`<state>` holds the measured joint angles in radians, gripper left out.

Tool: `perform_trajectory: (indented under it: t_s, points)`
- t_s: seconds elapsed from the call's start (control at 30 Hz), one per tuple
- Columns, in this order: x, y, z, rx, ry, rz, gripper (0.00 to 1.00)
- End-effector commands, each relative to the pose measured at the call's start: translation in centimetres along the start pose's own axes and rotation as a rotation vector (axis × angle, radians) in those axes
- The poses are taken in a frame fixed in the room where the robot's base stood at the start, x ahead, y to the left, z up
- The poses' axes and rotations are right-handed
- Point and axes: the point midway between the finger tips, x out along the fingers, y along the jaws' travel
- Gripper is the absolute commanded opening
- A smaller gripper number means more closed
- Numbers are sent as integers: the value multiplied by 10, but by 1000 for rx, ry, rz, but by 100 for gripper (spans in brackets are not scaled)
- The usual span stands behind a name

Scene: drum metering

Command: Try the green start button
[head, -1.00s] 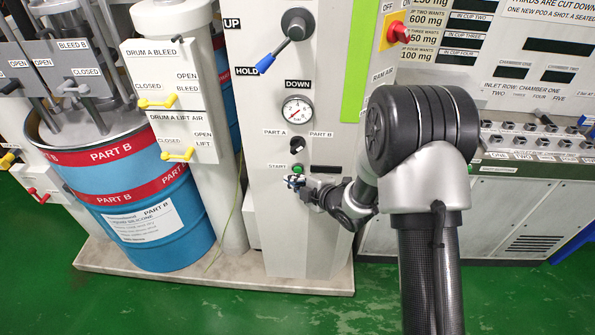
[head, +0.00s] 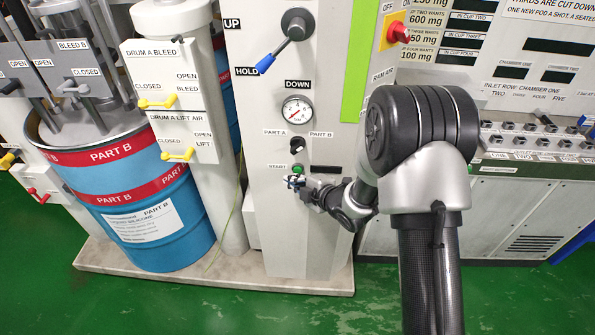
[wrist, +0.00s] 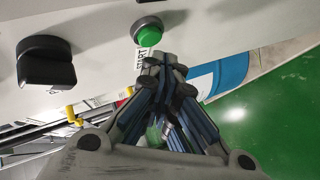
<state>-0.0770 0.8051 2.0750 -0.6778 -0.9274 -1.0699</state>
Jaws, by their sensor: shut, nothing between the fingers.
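The green start button (head: 298,169) sits on the pale front panel, beside the START label and below the selector knob. It also shows in the wrist view (wrist: 149,36) as a green cap in a grey ring, just beyond the fingertips. My gripper (head: 293,181) is just below and in front of the button in the head view. In the wrist view my gripper (wrist: 165,62) has its fingertips together with nothing held. The tips overlap the START label and lie close to the button's lower edge. I cannot tell whether they touch it.
A black selector knob (head: 297,145), a pressure gauge (head: 297,110) and a blue-tipped lever (head: 280,50) sit above on the same panel. A blue drum (head: 150,215) and yellow valve handles (head: 178,155) are to the left. Green floor lies in front.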

Motion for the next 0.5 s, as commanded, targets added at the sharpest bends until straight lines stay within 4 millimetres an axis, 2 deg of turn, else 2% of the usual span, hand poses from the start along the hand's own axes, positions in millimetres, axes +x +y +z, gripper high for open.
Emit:
perform_trajectory:
  t_s: [0.5]
  points:
    - [6,4,4,-1,0,0,0]
